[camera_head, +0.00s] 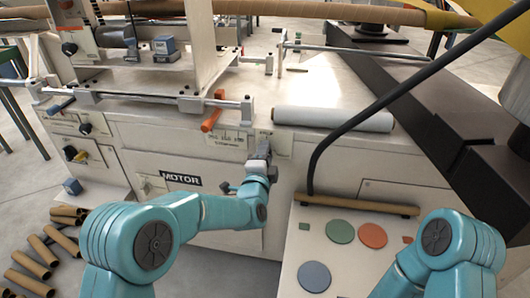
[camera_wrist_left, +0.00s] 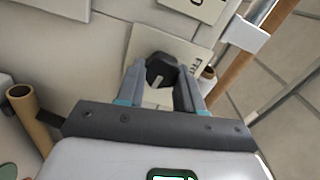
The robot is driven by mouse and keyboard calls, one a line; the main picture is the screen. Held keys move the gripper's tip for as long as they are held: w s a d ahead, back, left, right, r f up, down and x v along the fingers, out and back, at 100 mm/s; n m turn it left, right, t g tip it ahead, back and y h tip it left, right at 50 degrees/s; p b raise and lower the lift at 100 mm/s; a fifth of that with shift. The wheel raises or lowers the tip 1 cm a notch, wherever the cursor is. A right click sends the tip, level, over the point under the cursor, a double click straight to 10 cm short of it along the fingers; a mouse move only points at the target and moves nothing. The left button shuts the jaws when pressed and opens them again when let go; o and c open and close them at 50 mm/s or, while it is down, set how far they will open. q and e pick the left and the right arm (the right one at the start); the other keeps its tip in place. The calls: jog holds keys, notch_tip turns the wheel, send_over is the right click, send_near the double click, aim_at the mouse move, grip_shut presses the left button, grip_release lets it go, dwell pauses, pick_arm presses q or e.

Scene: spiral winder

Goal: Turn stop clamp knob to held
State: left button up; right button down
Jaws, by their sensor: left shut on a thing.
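The stop clamp knob, a black knob (camera_wrist_left: 160,68) with a white pointer line, sits on a pale label plate (camera_wrist_left: 183,48) in the left wrist view. My left gripper (camera_wrist_left: 161,76) has its two grey fingers on either side of the knob and is shut on it. In the head view my left gripper (camera_head: 259,160) reaches the machine's front panel, right of the MOTOR label (camera_head: 182,179), and largely hides the knob. The plate's lettering is partly covered, so I cannot read the setting. My right gripper is outside both views.
An orange handle (camera_head: 212,110) and a rail stand above and left of my left gripper. A white roll (camera_head: 333,119) lies on the machine top. A panel with coloured discs (camera_head: 341,231) is at lower right. Several cardboard tubes (camera_head: 34,263) lie on the floor at left.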

pick_arm(q)
jog(key=shift+f+m+p, duration=0.2)
jog(key=shift+m+p, duration=0.2)
jog(key=shift+m, duration=1.7)
jog(key=o, duration=1)
jog(key=shift+o, duration=0.2)
jog(key=s+a+p, duration=0.1)
jog(key=s+a, duration=0.2)
jog(key=s, duration=1.3)
jog(key=shift+a, duration=0.1)
